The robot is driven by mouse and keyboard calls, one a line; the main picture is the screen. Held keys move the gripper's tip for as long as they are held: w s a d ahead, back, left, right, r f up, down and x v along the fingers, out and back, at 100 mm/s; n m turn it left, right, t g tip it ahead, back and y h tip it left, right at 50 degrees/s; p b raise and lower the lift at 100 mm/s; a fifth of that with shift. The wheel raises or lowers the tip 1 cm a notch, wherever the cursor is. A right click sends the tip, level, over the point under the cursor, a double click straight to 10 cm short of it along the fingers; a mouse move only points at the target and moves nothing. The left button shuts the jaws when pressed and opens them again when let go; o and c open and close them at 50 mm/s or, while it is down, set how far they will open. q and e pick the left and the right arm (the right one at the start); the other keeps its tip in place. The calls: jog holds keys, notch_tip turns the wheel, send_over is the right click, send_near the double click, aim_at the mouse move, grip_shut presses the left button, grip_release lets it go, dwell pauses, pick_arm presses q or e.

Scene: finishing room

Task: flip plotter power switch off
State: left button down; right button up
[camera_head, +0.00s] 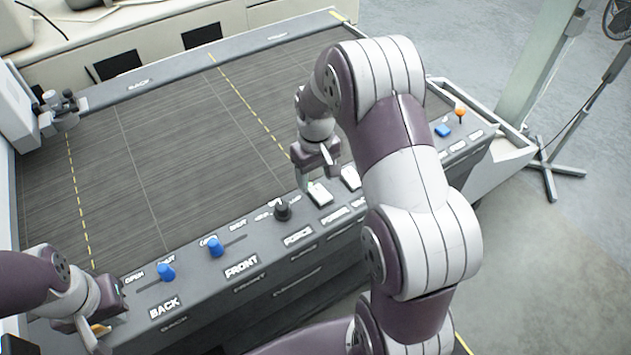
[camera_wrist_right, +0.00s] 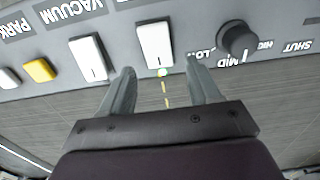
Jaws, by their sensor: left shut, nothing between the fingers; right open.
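The plotter's front panel holds two white rocker switches. The power switch (camera_head: 320,194) is the left one, above the POWER label; in the right wrist view it (camera_wrist_right: 155,44) stands just beyond the fingertips. My right gripper (camera_head: 316,178) is open, over the bed edge beside this switch; in the wrist view its two fingers (camera_wrist_right: 162,72) are spread with nothing between them, roughly lined up with the switch. Contact cannot be told. My left gripper (camera_head: 98,335) is shut and empty at the panel's lower left, away from the switch.
The vacuum switch (camera_wrist_right: 88,58) is close on one side of the power switch, and the black force knob (camera_wrist_right: 237,39) on the other. Blue levers (camera_head: 166,272) stand further left. A yellow button (camera_wrist_right: 40,70) lies past the vacuum switch. The dark plotter bed (camera_head: 150,180) is clear.

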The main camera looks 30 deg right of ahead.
aim_at(317, 189)
notch_tip(317, 189, down, 2)
jog(key=shift+f, duration=0.15)
jog(key=shift+d+f, duration=0.1)
jog(key=shift+f, duration=0.2)
jog(key=c, duration=1)
jog(key=t+b, duration=0.1)
jog(key=b, duration=0.1)
jog(key=t+b, duration=0.2)
jog(key=b, duration=0.1)
jog(key=shift+s+f, duration=0.2)
jog(key=shift+s, duration=0.1)
jog(key=shift+c, duration=0.2)
jog(key=shift+s+r+t+b, duration=0.1)
jog(key=shift+r+t+b, duration=0.2)
jog(key=shift+b, duration=0.2)
jog(key=shift+r, duration=0.25)
jog(key=o, duration=1)
